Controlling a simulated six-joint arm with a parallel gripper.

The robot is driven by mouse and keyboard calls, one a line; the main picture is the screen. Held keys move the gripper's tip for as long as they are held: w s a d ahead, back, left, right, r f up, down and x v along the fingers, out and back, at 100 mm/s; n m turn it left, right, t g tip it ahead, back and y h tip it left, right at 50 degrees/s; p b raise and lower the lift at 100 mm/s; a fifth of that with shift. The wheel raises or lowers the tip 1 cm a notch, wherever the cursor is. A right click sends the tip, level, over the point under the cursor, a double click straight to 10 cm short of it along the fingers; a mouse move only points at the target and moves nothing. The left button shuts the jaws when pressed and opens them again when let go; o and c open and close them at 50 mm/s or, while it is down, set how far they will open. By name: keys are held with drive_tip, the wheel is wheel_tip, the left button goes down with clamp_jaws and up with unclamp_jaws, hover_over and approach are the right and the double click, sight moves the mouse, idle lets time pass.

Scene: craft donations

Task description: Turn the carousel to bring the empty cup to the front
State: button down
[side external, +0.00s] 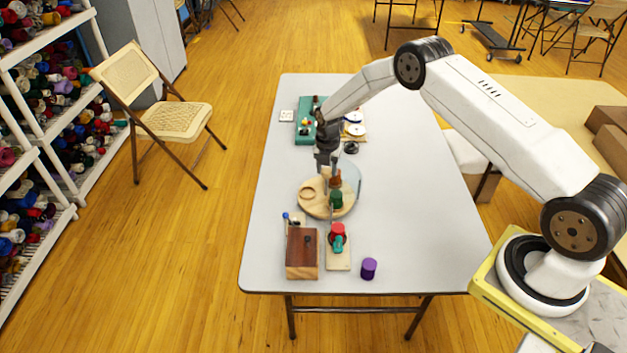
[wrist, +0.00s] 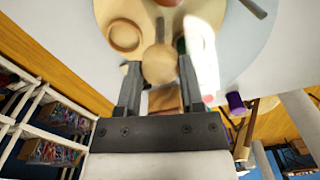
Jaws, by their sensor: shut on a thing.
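The carousel (side external: 318,210) is a round pale wooden turntable on the grey table, also across the top of the wrist view (wrist: 152,14). An empty wooden cup (side external: 307,193) sits at its left side; in the wrist view the cup (wrist: 125,37) is upper left of my fingers. A green spool (side external: 336,199) stands at the front right and a brown one (side external: 335,178) behind it. My gripper (side external: 326,172) reaches down over the carousel. In the wrist view its fingers are shut on a round wooden knob (wrist: 160,65). A clear curved panel (side external: 351,176) stands at the right.
In front are a brown wooden box (side external: 302,253), a board (side external: 338,258) with red and green spools, and a purple spool (side external: 369,268). A green tray (side external: 305,132) and white discs (side external: 354,129) lie behind. The right side of the table is clear.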

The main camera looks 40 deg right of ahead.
drive_tip(key=shift+c, duration=1.1)
unclamp_jaws()
drive_tip(key=shift+r, duration=0.15)
drive_tip(key=shift+r, duration=3.75)
